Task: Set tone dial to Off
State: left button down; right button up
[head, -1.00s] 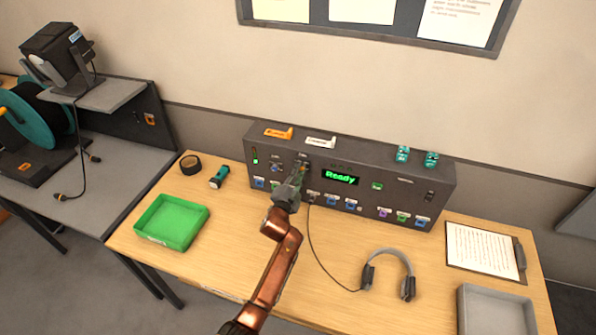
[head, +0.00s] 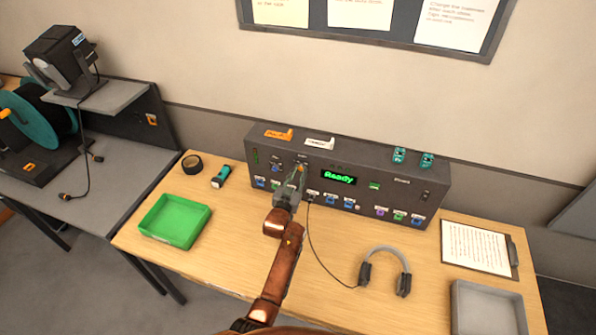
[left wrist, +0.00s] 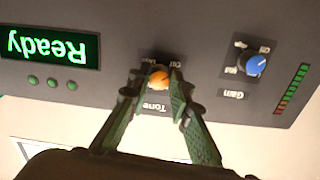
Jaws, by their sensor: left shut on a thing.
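The tone dial (left wrist: 158,77) is an orange knob on the front of the dark console (head: 408,189). In the left wrist view, which shows the panel upside down, the label "Tone" is beside it and a partly covered "Off" mark is on its other side. My left gripper (left wrist: 155,82) is shut on the tone dial, one finger on each side of it. In the head view my left gripper (head: 297,177) is at the console's front and hides most of the dial. The dial's exact setting is hard to read. My right gripper is not in view.
A blue gain dial (left wrist: 255,65) sits beside the tone dial. A green "Ready" display (head: 339,180) is right of my gripper. A cable runs from the console to headphones (head: 385,270). A green tray (head: 174,222) stands at the left.

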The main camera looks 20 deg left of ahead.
pick_arm(q)
jog(key=shift+f+n, duration=0.1)
jog(key=shift+n, duration=0.5)
jog(key=shift+f, duration=0.1)
jog(key=c, duration=1.8)
grip_release()
jog(key=shift+o, duration=0.2)
jog(key=s, duration=0.7)
jog(key=shift+s, duration=0.3)
jog(key=shift+a, duration=0.1)
